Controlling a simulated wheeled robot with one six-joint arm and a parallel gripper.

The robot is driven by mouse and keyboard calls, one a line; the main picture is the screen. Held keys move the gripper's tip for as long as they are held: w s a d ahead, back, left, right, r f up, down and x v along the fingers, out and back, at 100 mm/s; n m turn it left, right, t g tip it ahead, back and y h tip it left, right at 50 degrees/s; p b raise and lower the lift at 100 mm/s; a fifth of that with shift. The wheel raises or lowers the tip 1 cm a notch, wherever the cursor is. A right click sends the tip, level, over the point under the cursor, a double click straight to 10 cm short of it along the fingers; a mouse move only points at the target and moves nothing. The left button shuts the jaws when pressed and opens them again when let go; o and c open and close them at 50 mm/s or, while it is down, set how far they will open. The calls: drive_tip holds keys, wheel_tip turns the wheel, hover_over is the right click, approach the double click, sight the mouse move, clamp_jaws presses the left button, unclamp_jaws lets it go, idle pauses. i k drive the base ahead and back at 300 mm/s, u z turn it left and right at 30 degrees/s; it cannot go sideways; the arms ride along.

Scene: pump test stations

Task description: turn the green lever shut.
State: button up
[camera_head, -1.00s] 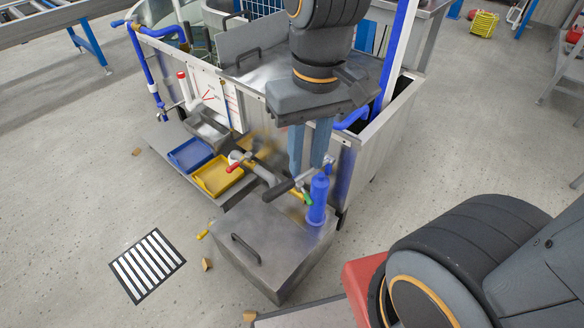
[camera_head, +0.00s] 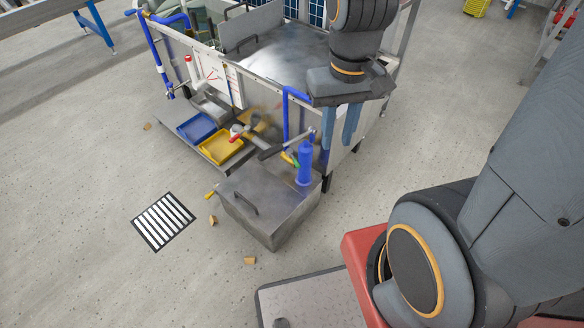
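The green lever (camera_head: 296,160) is a small green piece on the pipework, close to the left side of an upright blue cylinder (camera_head: 304,163). It is too small to tell its exact angle. A yellow piece shows just left of it, and a dark handle (camera_head: 269,153) lies further left. My gripper (camera_head: 337,143) points down with its two blue fingers apart and nothing seen between them. In the picture it is to the right of and above the lever, beside the blue cylinder, and apart from the lever.
A steel box (camera_head: 262,205) stands below the pipework. A red lever (camera_head: 236,139) is further left, near a yellow tray (camera_head: 220,148) and a blue tray (camera_head: 196,128). A blue pipe (camera_head: 287,110) rises behind. Small blocks and a striped mat (camera_head: 163,221) lie on the floor.

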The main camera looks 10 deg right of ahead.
sight(290, 151)
drive_tip(key=k, duration=0.1)
drive_tip(key=z, duration=3.65)
drive_tip(key=k, duration=2.55)
drive_tip(key=u, duration=1.9)
drive_tip(key=i, duration=0.5)
drive_tip(key=z, duration=0.05)
